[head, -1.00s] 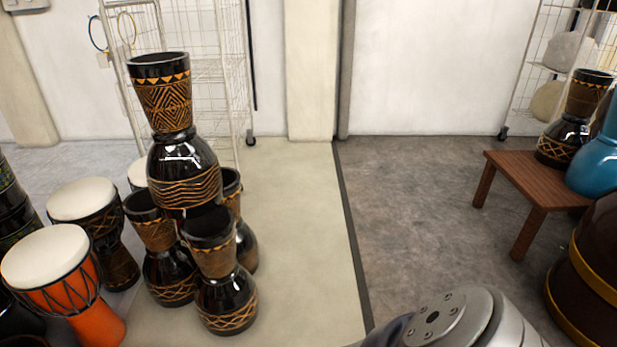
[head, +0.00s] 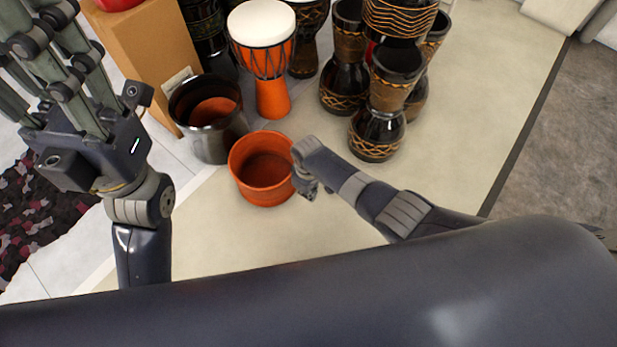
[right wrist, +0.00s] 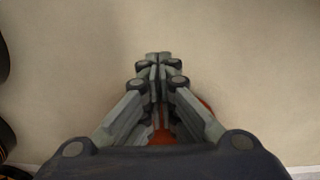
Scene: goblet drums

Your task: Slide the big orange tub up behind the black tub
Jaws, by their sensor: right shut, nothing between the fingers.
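The big orange tub (head: 262,196) stands upright and open-topped on the pale floor in the head view. The black tub (head: 213,146) stands just beyond it to the upper left, with orange-brown showing inside. My right gripper (head: 306,188) is low at the orange tub's right side; contact cannot be told, and its wrist hides most of the fingers. In the right wrist view its fingers (right wrist: 158,62) are shut together and empty, with bits of the orange tub (right wrist: 165,137) showing behind them. My left gripper (head: 50,45) is raised at the upper left, fingers spread and empty, away from both tubs.
An orange drum with a white head (head: 271,92) stands close behind the tubs. Dark carved drums (head: 378,135) stand to the right of it. A tan box (head: 150,50) is at the upper left, and a patterned rug (head: 45,215) lies at the left. The pale floor in front is clear.

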